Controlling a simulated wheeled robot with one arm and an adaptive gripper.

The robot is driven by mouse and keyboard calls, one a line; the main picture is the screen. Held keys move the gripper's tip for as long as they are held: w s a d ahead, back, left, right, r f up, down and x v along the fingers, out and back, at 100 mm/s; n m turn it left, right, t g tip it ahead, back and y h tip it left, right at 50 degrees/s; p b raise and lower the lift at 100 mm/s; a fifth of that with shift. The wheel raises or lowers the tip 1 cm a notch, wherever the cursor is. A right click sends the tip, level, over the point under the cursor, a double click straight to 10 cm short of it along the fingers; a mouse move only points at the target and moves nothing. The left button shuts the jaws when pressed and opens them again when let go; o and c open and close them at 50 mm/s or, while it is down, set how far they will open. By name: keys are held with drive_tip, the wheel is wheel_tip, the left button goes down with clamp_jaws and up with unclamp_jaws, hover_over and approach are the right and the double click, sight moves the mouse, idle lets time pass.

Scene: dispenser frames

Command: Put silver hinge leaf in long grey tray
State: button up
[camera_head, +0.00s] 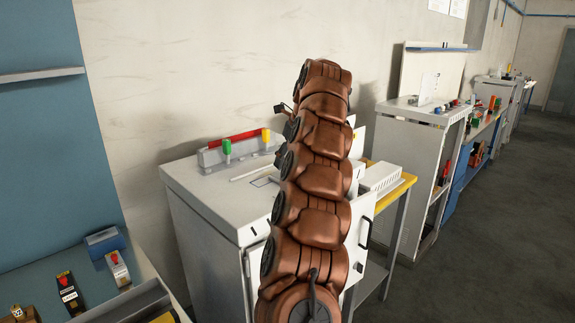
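My copper-coloured arm rises through the middle of the view, in front of the white cabinet. Only a small dark piece beside its upper links, perhaps part of my gripper (284,108), shows; its fingers cannot be made out. I cannot pick out a silver hinge leaf for certain. A thin pale strip (252,172) lies on the cabinet top, too small to identify. A long grey holder (212,167) stands at the back of that top, against the wall; I cannot tell whether it is the long grey tray. My arm hides part of the cabinet top.
The white cabinet (205,215) has green (227,147) and yellow (266,136) handles and a red bar (233,138) at its back. A white ribbed box (381,178) sits on a yellow-edged table at right. A blue-grey bench (40,285) stands at left. Floor is open at right.

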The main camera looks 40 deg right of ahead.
drive_tip(key=shift+v, duration=0.75)
drive_tip(key=p+v, duration=0.2)
drive_tip(key=v, duration=0.3)
drive_tip(key=shift+a, duration=0.1)
